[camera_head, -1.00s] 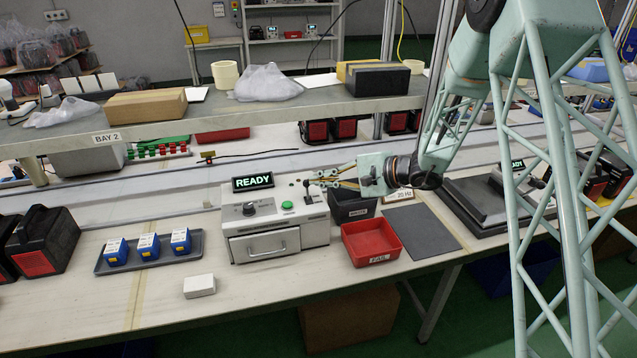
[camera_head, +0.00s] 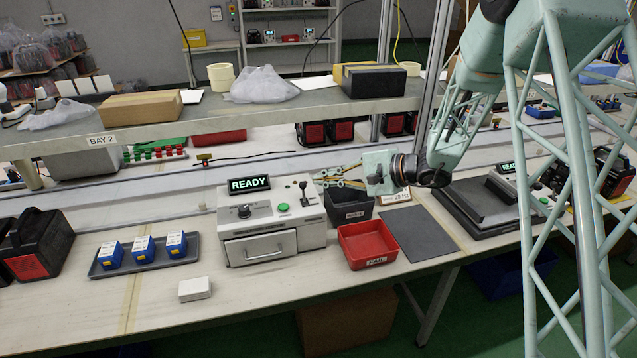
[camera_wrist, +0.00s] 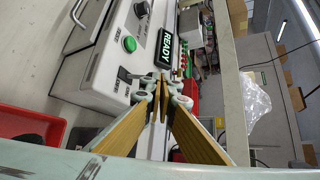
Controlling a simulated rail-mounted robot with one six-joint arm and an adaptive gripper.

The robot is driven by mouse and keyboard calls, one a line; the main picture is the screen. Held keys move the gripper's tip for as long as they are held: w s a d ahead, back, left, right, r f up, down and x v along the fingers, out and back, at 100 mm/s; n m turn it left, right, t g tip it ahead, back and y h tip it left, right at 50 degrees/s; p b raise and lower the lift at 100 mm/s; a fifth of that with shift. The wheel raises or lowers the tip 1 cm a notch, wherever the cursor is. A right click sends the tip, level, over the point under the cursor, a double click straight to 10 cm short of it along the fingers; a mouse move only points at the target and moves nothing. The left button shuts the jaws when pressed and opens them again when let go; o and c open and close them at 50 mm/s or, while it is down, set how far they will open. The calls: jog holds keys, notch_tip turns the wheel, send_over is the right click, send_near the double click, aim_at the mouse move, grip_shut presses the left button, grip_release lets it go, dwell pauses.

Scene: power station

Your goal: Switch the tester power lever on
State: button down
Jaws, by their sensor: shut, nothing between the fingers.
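The tester is a white box (camera_head: 262,251) with a drawer, a black knob and a round green button (camera_head: 283,207). Its display (camera_head: 250,184) reads READY in green. The tester's black lever (camera_head: 304,194) stands up at the right of its top panel. My gripper (camera_head: 318,178) is just right of and behind the lever, with its fingers pointing left. In the wrist view the fingertips (camera_wrist: 164,82) are together and empty, beside the lever area of the panel (camera_wrist: 128,78). I cannot tell whether they touch the lever.
A red FAIL bin (camera_head: 367,246) and a dark bin (camera_head: 347,206) stand right of the tester. A tray (camera_head: 120,272) with blue units lies to the left. A white box (camera_head: 195,289) sits in front. A shelf (camera_head: 240,115) runs above the bench behind.

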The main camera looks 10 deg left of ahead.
jog(key=r+v, duration=0.1)
jog(key=v, duration=1)
jog(key=shift+w+a+p, duration=0.15)
jog(key=shift+w+p, duration=0.25)
jog(key=shift+p, duration=0.05)
jog(key=shift+s+r, duration=0.1)
jog(key=shift+r, duration=0.05)
jog(key=s+d+r+n+g+h, duration=0.25)
jog(key=s+r, duration=0.45)
jog(key=s, duration=0.6)
jog(key=s+d+r+n+g+h, duration=0.1)
jog(key=s+d+r+n+h, duration=0.15)
jog(key=s+r, duration=0.75)
jog(key=s+d+n+t+h, duration=0.1)
jog(key=s+d+h, duration=0.3)
jog(key=s+d, duration=0.6)
jog(key=s+d+r+n+t+h, duration=0.1)
jog(key=s+d+t+h, duration=0.2)
jog(key=s+d, duration=0.8)
jog(key=shift+s+d+r+n+h, duration=0.3)
jog(key=shift+s+n+h, duration=0.1)
jog(key=shift+s, duration=3.8)
